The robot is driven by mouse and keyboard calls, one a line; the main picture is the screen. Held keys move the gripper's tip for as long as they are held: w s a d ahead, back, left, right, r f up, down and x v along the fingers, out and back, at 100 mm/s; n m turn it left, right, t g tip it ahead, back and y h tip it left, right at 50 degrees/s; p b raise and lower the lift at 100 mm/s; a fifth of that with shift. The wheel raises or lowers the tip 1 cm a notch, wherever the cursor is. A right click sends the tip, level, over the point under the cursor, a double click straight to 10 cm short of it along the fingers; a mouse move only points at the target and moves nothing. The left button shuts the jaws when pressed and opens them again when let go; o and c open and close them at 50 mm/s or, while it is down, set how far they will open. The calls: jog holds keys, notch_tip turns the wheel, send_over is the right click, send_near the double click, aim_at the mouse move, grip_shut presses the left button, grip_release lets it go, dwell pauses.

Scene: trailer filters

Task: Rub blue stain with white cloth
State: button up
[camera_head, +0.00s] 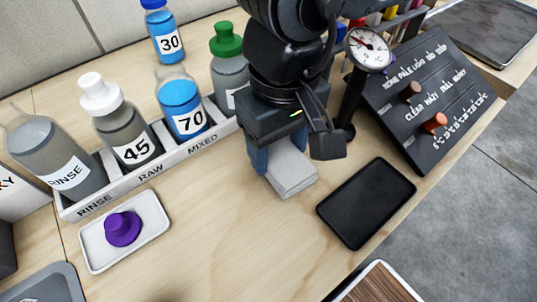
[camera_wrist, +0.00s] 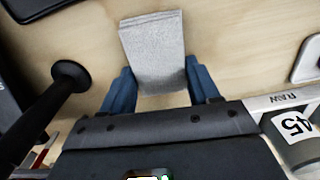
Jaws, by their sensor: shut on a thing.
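A folded whitish-grey cloth (camera_head: 292,174) is between the blue fingers of my gripper (camera_head: 270,160), above or on the wooden table; I cannot tell if it touches the wood. In the wrist view the cloth (camera_wrist: 155,52) sticks out past the fingertips of my gripper (camera_wrist: 155,85), which is shut on it. No blue stain shows in either view; the cloth and my arm hide part of the table.
A bottle rack (camera_head: 75,212) with several bottles stands left of my gripper. A black tray (camera_head: 366,203) lies right, near a gauge (camera_head: 368,48) and a dark panel (camera_head: 425,100). The front middle of the table is clear.

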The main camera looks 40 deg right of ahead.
jog(key=shift+d+f+b, duration=0.2)
jog(key=shift+d+b, duration=0.5)
jog(key=shift+d, duration=0.45)
jog(key=shift+d+r+b, duration=0.15)
jog(key=shift+d+b, duration=0.3)
jog(key=shift+d, duration=0.4)
jog(key=shift+r+p, duration=1)
jog(key=shift+r, duration=2.1)
jog(key=shift+r, duration=0.1)
notch_tip(320, 180, up, 3)
jog(key=shift+f+p, duration=0.1)
jog(key=shift+p, duration=0.2)
jog(key=shift+s+a, duration=0.1)
